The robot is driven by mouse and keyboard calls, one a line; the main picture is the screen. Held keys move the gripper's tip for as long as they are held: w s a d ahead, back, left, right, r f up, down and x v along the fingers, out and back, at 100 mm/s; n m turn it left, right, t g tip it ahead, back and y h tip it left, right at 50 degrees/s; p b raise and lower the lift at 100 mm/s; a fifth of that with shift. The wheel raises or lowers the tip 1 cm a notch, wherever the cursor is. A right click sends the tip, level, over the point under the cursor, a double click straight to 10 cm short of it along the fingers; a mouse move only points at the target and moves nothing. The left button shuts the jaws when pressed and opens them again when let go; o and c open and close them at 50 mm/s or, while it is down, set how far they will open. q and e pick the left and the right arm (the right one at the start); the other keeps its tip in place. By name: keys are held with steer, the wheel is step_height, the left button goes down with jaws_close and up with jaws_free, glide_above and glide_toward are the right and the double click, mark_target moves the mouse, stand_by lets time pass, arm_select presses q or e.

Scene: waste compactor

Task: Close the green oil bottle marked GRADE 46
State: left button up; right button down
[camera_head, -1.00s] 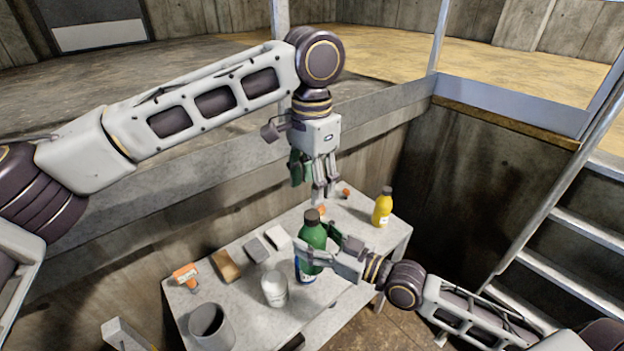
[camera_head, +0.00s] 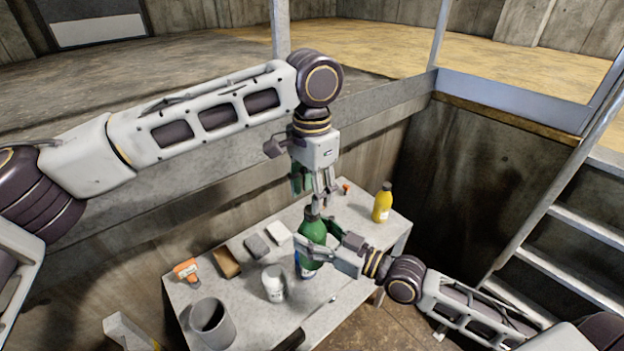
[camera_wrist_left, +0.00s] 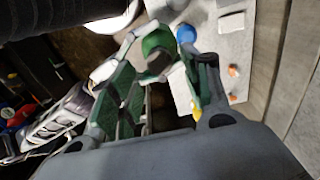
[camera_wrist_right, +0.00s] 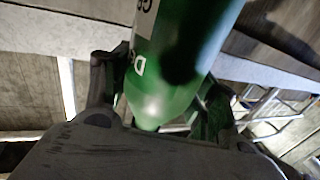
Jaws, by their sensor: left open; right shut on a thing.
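The green bottle (camera_head: 312,243) stands roughly upright over the table, with its dark cap (camera_head: 311,212) on top. My right gripper (camera_head: 320,250) is shut on the bottle's body from the right. The right wrist view shows the green body (camera_wrist_right: 180,50) close up between the fingers, with a partly visible white label; GRADE 46 cannot be read. My left gripper (camera_head: 320,200) points down, open, just above and around the cap. In the left wrist view the bottle (camera_wrist_left: 158,43) and its dark top lie between the spread fingers. Finger contact with the cap cannot be told.
A yellow bottle (camera_head: 382,204) stands at the table's right rear. A white container (camera_head: 273,284) and grey cup (camera_head: 212,322) stand at front left. Grey and white blocks (camera_head: 279,233) and an orange item (camera_head: 187,270) lie along the back. A blue object (camera_wrist_left: 187,33) is near the bottle.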

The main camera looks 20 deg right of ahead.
arm_select(q)
steer(key=shift+f, duration=2.15)
steer(key=shift+c, duration=0.5)
jaws_close()
steer(key=shift+o, duration=1)
jaws_free()
step_height(320, 180, up, 12)
steer(key=shift+w, duration=0.1)
